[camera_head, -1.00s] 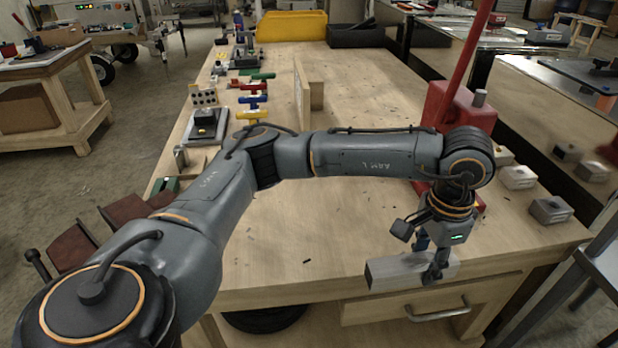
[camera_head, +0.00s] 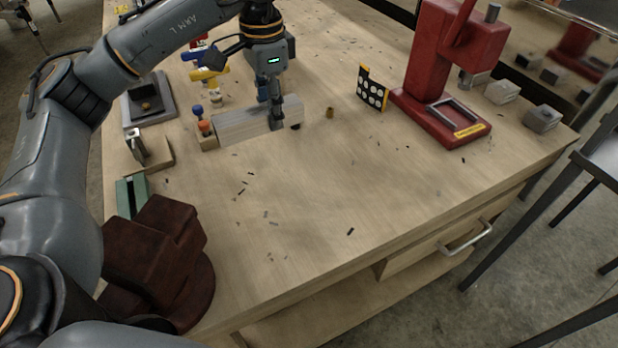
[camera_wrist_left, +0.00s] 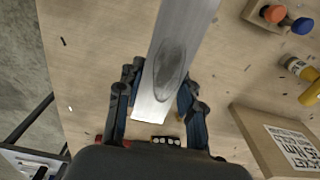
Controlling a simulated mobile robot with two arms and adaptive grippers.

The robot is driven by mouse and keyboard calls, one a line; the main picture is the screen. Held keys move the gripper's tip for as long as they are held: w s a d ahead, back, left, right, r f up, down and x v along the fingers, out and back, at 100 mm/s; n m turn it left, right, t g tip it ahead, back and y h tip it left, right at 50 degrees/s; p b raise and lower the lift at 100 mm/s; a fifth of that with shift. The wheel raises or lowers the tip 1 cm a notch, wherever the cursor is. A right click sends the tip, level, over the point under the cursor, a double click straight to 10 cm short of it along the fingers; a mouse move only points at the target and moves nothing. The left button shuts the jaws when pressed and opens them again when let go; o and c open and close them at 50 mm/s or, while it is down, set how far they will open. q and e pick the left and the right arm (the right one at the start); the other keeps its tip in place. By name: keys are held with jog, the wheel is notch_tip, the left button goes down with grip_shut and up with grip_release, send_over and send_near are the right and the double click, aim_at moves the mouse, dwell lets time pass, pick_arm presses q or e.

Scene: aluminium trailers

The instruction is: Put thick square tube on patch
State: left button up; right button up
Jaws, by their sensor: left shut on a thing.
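The thick square tube (camera_head: 240,122) is a light grey metal bar in the head view, lying across the picture near the left side of the workbench. My left gripper (camera_head: 271,110) is shut on it near its right end. In the left wrist view the tube (camera_wrist_left: 182,35) runs up between the fingers of the gripper (camera_wrist_left: 157,100), with a dark oval mark on its face. I cannot tell whether the tube touches the bench top. No separate patch can be made out. My right gripper is not in view.
A red press (camera_head: 440,85) stands at the right, with a dotted panel (camera_head: 372,88) beside it. A small wooden holder with knobs (camera_head: 205,135) is close to the tube's left end. A brown vise (camera_head: 160,255) sits front left.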

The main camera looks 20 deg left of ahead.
pick_arm(q)
jog(key=d+p, duration=0.1)
jog(key=p, duration=0.1)
jog(key=d+p, duration=0.1)
jog(key=p, duration=0.2)
jog(key=shift+w+d+r, duration=0.15)
jog(key=shift+w+r, duration=0.05)
jog(key=shift+r, duration=0.15)
jog(key=p, duration=0.6)
send_over(342, 186)
jog(key=a, duration=0.1)
notch_tip(342, 186, down, 9)
jog(key=shift+s+f, duration=0.1)
jog(key=shift+d+f, duration=0.15)
jog(key=f+p, duration=0.2)
jog(key=f, duration=0.1)
jog(key=shift+d, duration=0.4)
jog(key=shift+f, duration=0.45)
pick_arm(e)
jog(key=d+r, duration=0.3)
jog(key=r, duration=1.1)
